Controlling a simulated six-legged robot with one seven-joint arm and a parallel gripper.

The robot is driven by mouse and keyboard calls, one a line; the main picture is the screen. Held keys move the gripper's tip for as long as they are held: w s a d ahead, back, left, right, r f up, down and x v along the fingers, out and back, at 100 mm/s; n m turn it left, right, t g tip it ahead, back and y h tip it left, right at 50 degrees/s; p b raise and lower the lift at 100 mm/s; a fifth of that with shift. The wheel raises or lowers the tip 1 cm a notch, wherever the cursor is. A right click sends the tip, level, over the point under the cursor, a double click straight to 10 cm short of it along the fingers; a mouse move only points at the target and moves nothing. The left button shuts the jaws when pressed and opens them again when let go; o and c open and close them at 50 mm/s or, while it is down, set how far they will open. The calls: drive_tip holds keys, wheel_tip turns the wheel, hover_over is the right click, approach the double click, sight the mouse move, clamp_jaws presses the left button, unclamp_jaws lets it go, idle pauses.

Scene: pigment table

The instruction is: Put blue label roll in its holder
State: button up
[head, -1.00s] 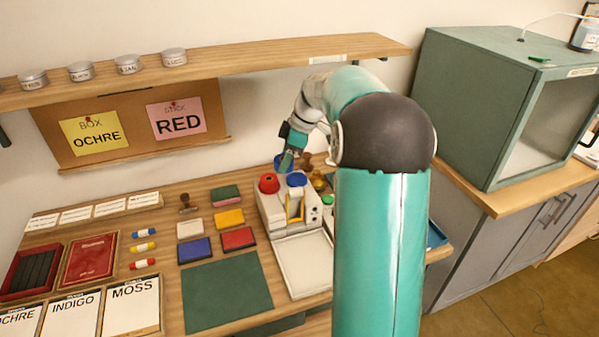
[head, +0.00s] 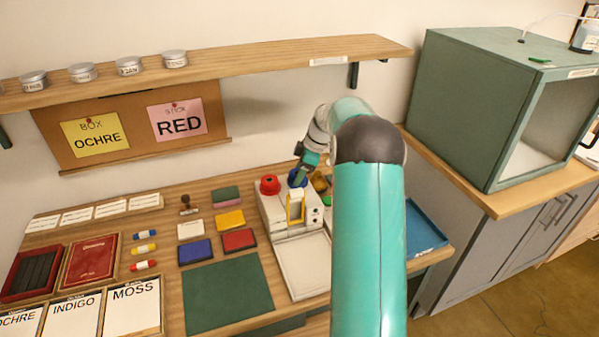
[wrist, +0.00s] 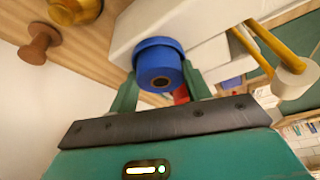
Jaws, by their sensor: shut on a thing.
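The blue label roll (wrist: 160,78) sits between the two teal fingers of my gripper (wrist: 161,72) in the wrist view, its hollow end facing the camera. A wider blue round part (wrist: 157,43) shows right behind it at the white machine, apparently the blue holder. Roll and holder line up and look very close or touching; I cannot tell whether the roll is seated. In the head view my gripper (head: 301,171) is over the blue spot (head: 297,179) on top of the machine (head: 284,215), where roll and holder cannot be told apart.
A red round part (head: 269,185) stands just left of the blue one, and a yellow handle (head: 295,207) rises in front. A brass knob (wrist: 75,8) and a wooden stamp (wrist: 40,44) stand close behind the machine. A blue tray (head: 424,232) lies right of my arm.

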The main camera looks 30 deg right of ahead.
drive_tip(key=shift+f, duration=0.1)
drive_tip(key=o, duration=1)
